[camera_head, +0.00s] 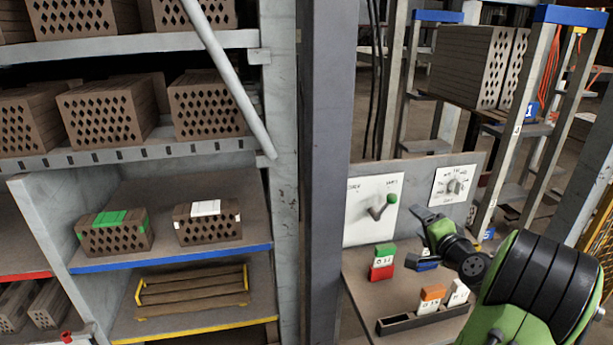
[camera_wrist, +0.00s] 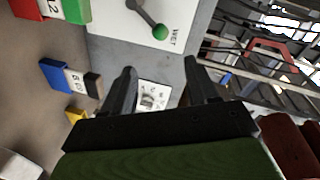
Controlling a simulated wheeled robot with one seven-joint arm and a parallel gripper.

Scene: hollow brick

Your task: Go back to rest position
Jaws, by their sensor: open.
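My gripper (camera_wrist: 158,88) is open, with its two dark fingers spread apart and nothing between them in the wrist view. The panel with a dial (camera_wrist: 153,95) shows behind the gap between the fingers. In the head view my green and black arm reaches in from the lower right, and my gripper (camera_head: 428,222) is over the small bench (camera_head: 362,298), close to the upright control panel. In the head view the fingertips are small and partly hidden by the wrist.
A lever with a green knob (camera_head: 392,198) is on the white panel left of my gripper. Green and red blocks (camera_head: 383,262), a blue block (camera_head: 427,264) and a dark tray (camera_head: 400,324) with orange and white blocks are on the bench.

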